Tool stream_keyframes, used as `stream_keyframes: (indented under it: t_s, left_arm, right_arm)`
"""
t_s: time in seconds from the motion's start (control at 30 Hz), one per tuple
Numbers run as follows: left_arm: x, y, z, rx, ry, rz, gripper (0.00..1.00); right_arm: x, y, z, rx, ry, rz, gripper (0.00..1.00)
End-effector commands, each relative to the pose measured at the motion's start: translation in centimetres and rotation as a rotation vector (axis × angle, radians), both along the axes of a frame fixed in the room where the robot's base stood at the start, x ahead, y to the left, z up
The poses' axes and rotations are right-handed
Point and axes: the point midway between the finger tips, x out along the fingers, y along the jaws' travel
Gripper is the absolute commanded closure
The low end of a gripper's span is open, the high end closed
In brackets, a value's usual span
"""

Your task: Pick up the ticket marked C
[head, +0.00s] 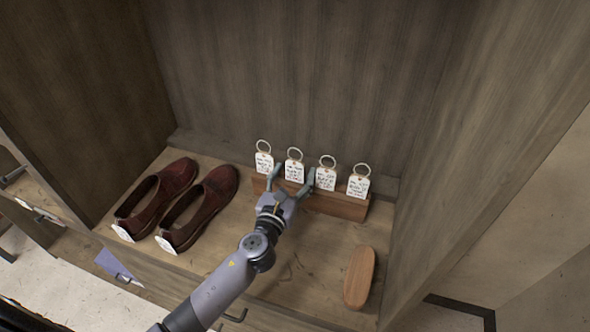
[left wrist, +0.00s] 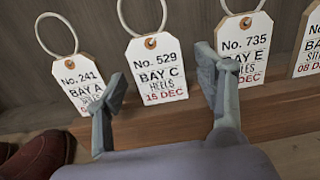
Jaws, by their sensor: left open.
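The ticket marked C (head: 294,171) is a white tag with a ring on top, second from left in a row on a wooden block (head: 335,204). In the left wrist view this ticket (left wrist: 158,62) reads No. 529, BAY C, HEELS, 15 DEC. My left gripper (head: 292,180) is open in front of the block, with a finger on either side of ticket C. In the left wrist view the right finger covers part of the BAY E ticket (left wrist: 245,40). I cannot tell whether the fingers touch any ticket. My right gripper is not in view.
The BAY A ticket (left wrist: 82,80) stands left of C, and a fourth ticket (head: 358,186) stands at the right end. Dark red shoes (head: 205,205) sit left on the shelf. A wooden brush-like piece (head: 359,277) lies at front right. Cabinet walls enclose the sides and back.

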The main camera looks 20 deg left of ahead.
Motion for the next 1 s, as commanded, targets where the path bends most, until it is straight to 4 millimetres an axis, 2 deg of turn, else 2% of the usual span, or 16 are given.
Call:
stream_keyframes:
  t_s: [0.23, 0.8, 1.0]
  left_arm:
    - [0.11, -0.01, -0.05, 0.000, 0.001, 0.000, 0.37]
    - [0.08, 0.00, -0.04, 0.000, 0.001, 0.000, 0.75]
    - [0.09, 0.00, -0.01, 0.000, 0.000, 0.000, 0.76]
  right_arm:
    - [-0.15, -0.27, -0.01, -0.004, 0.003, 0.001, 0.60]
    - [-0.13, -0.33, -0.01, -0.004, 0.002, 0.002, 0.60]
    - [-0.12, -0.30, 0.00, -0.004, 0.002, 0.002, 0.60]
